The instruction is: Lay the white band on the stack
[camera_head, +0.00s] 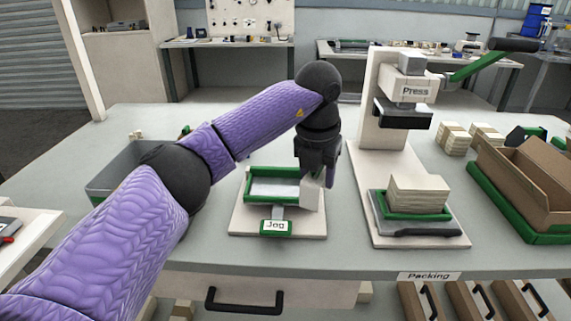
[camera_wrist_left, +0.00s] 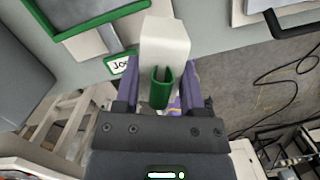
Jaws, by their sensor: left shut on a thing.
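My left gripper (camera_head: 318,180) points down at the right side of the jog tray. In the left wrist view, a green U-shaped grip (camera_wrist_left: 160,88) on a white block (camera_wrist_left: 165,42) sits between its fingers, and the gripper is shut on the green grip. The white block also shows beside the tray (camera_head: 309,195). The jog tray (camera_head: 252,195) has a green rim and a pale inside. I cannot pick out the white band for certain. The stack (camera_head: 418,193) of cream sheets lies on a green-edged plate under the press. My right gripper is out of view.
The press (camera_head: 386,135) stands right of the jog, with a green lever (camera_head: 475,68). A grey bin (camera_head: 112,178) is at left. Small cream stacks (camera_head: 455,137) and a cardboard box (camera_head: 530,178) in a green tray are at right. The bench front (camera_head: 350,258) is clear.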

